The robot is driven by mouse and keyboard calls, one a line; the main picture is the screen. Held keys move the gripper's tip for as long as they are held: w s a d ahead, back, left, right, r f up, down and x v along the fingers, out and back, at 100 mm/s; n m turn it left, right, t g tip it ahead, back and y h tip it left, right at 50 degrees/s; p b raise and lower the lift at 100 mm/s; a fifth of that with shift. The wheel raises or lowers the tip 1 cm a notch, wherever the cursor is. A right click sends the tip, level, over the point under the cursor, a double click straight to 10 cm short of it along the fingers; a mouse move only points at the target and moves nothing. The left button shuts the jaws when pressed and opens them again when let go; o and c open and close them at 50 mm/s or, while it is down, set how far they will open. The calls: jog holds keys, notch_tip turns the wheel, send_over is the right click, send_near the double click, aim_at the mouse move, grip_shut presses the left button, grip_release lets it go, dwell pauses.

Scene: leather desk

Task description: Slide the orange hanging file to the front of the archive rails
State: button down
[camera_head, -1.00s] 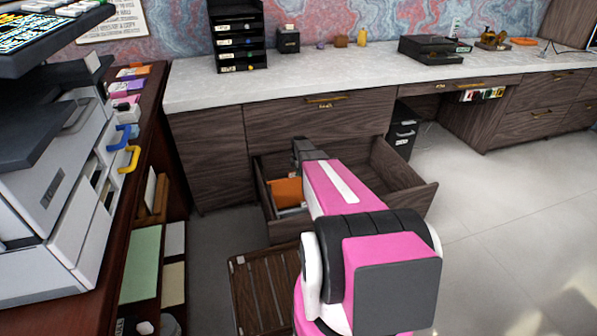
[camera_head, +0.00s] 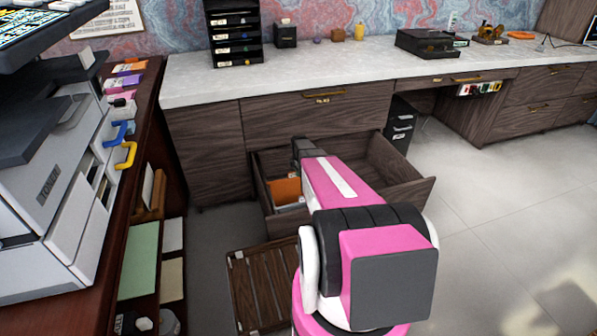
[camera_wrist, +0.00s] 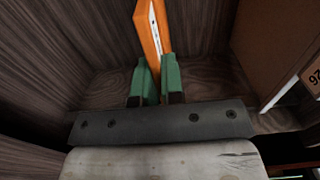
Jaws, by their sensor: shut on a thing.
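The orange hanging file (camera_head: 285,190) is in the open drawer (camera_head: 408,194) under the counter, on the drawer's left side. In the wrist view the file (camera_wrist: 150,30) stands on edge between the two green fingers of my gripper (camera_wrist: 154,82). The gripper is shut on it, near the drawer's wooden inner wall. In the head view my arm covers the fingers and part of the file. The archive rails cannot be made out.
Other files (camera_head: 290,207) show pale edges in the drawer beside the orange one. A slatted wooden stand (camera_head: 262,285) is on the floor in front. A printer (camera_head: 50,180) stands at the left. The drawer's right part looks empty.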

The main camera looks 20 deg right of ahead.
jog(key=s, duration=1.1)
jog(key=shift+s, duration=0.4)
dwell(1.3)
jog(key=c, duration=1.2)
grip_release()
jog(key=shift+o, duration=0.2)
notch_tip(320, 180, up, 11)
